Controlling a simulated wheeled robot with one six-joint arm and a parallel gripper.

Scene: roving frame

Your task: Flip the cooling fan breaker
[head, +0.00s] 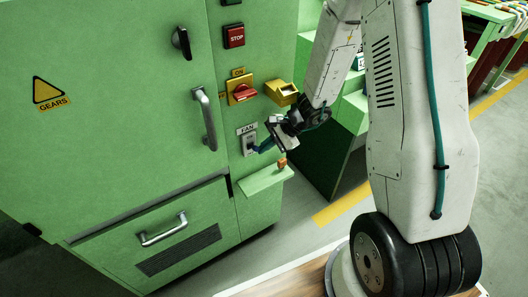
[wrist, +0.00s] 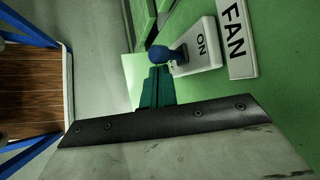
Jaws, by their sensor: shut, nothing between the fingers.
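The fan breaker is a white switch plate (head: 249,143) under a FAN label (head: 246,130) on the green cabinet. In the wrist view the plate (wrist: 205,48) carries the word ON, and its toggle has a blue knob (wrist: 160,54) on the side away from the FAN label (wrist: 236,38). My gripper (wrist: 157,80) is shut and empty, its teal fingertips right by the blue knob; I cannot tell whether they touch. In the head view my gripper (head: 272,143) is just right of the plate and partly hides the toggle.
Above the switch are a red rotary handle (head: 243,91) on a yellow plate, a yellow block (head: 281,93) jutting out and a red STOP button (head: 234,36). Below, a green ledge (head: 262,180) sticks out with a small orange piece (head: 282,161) above it. A door handle (head: 205,118) is to the left.

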